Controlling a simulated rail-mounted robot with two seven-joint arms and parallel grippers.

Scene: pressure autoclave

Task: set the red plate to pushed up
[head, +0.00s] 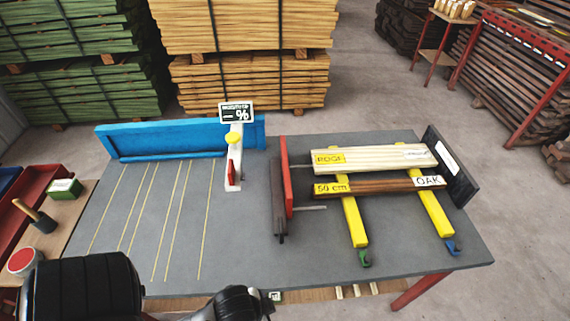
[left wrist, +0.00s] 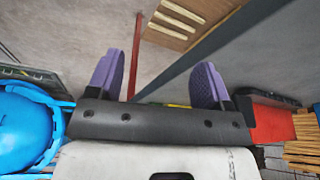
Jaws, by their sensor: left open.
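The red plate (head: 287,177) stands upright on the grey bench, left of the boards. A dark bar (head: 278,205) is on its left side, and a thin metal rod (head: 310,208) comes out on its right. A pale board (head: 375,158) and a brown board (head: 370,187) lie on two yellow bars, between the red plate and a black end plate (head: 450,168). A gap shows between the red plate and the pale board. My left gripper (left wrist: 160,70) is open with nothing between its purple fingers. Its fingers do not show in the head view. My right gripper is not in view.
A blue fence (head: 180,138) runs along the bench's back left. A white post (head: 234,155) with a red lever and a small sign stands left of the red plate. The lined left part of the grey bench (head: 140,235) is bare. Stacked timber stands behind.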

